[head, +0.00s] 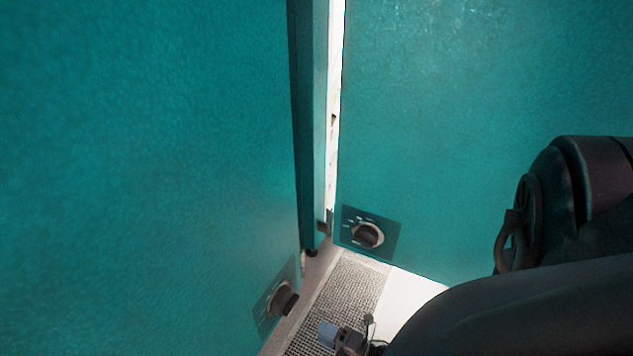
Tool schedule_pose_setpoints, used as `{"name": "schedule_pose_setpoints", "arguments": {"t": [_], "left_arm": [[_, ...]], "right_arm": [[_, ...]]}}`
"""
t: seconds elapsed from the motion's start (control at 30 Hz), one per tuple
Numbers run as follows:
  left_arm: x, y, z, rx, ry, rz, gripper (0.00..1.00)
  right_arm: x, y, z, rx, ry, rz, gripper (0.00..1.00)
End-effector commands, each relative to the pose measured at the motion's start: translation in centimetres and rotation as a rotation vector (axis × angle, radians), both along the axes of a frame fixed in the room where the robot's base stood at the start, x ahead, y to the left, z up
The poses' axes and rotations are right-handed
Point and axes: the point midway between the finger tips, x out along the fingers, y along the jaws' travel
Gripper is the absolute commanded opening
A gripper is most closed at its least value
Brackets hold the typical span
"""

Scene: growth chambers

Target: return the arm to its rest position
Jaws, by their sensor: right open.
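My right arm (510,300) comes in from the right and fills the lower right of the head view. My right gripper (348,328) shows small at the bottom edge, over the floor grating. Its two fingertips stand apart with nothing seen between them, so it is open. Much of it is cut off by the frame or hidden behind my own arm. My left gripper is not in view.
A large teal panel (140,150) with a dark knob (281,299) fills the left. Another teal panel (450,120) with a knob (368,235) stands at right. A bright narrow gap (337,90) runs between them. A metal grating (345,290) lies below.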

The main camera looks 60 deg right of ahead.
Motion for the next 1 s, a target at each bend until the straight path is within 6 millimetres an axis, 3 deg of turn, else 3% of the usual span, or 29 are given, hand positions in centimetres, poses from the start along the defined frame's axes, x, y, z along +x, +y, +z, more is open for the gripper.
{"name": "schedule_pose_setpoints", "arguments": {"t": [0.7, 0.87, 1.0], "left_arm": [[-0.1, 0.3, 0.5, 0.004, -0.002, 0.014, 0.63], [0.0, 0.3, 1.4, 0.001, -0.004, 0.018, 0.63], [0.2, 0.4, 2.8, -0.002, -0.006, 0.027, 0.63]], "right_arm": [[-0.1, 0.0, 0.4, 0.009, 0.003, 0.000, 0.40], [-0.1, -0.3, 3.1, 0.083, 0.039, -0.008, 0.40], [-0.2, -0.3, 7.4, 0.214, 0.097, -0.027, 0.40]]}}
